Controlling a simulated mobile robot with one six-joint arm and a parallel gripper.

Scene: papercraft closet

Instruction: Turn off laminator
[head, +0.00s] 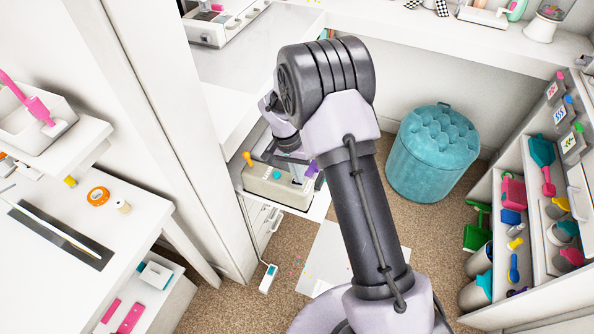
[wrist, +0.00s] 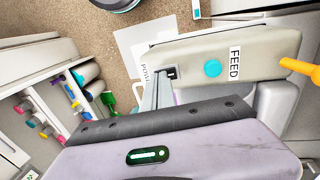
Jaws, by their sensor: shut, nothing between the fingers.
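The laminator (head: 270,188) is a beige machine on a white shelf, partly behind my arm. In the wrist view the laminator (wrist: 262,62) shows a round cyan button (wrist: 212,68), a "FEED" label (wrist: 235,63) and an orange lever (wrist: 298,68) at its right end. A small dark switch (wrist: 171,72) sits at its left end, beside a partly hidden label reading "POWE" (wrist: 148,72). My gripper (wrist: 160,78) is shut and empty, its fingertips right at the switch. I cannot tell whether they touch it, or the switch's position.
A white power strip (head: 268,278) and paper sheets (head: 325,258) lie on the carpet below. A teal tufted stool (head: 433,150) stands to the right. A rack of craft tools (head: 545,200) is at far right, a white table (head: 85,225) at left.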

